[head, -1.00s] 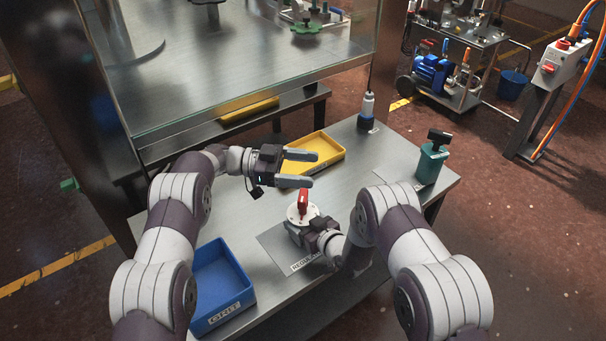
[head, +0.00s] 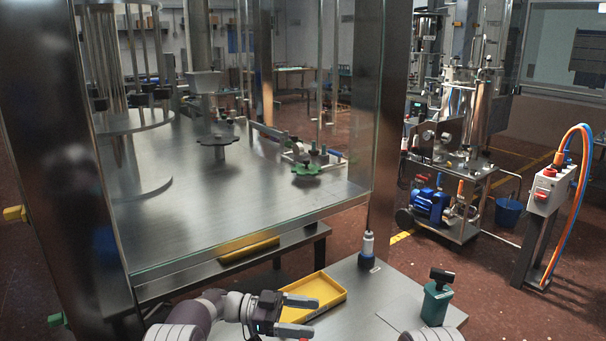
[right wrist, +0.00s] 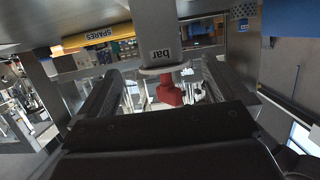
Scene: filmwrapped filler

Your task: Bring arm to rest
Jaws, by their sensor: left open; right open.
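My left gripper (head: 312,315) shows at the bottom of the head view. Its two fingers are apart, point right and hold nothing, beside the front of the yellow tray. My right gripper (right wrist: 162,88) is below the head view's edge, but its two fingers show apart in the right wrist view. Between them in that view is a grey-white part marked "bar" (right wrist: 160,30) with a red piece (right wrist: 168,92) below it. I cannot tell whether the fingers touch it.
A glass-walled cabinet (head: 250,190) stands behind. A control box with hoses (head: 548,190) is at right.

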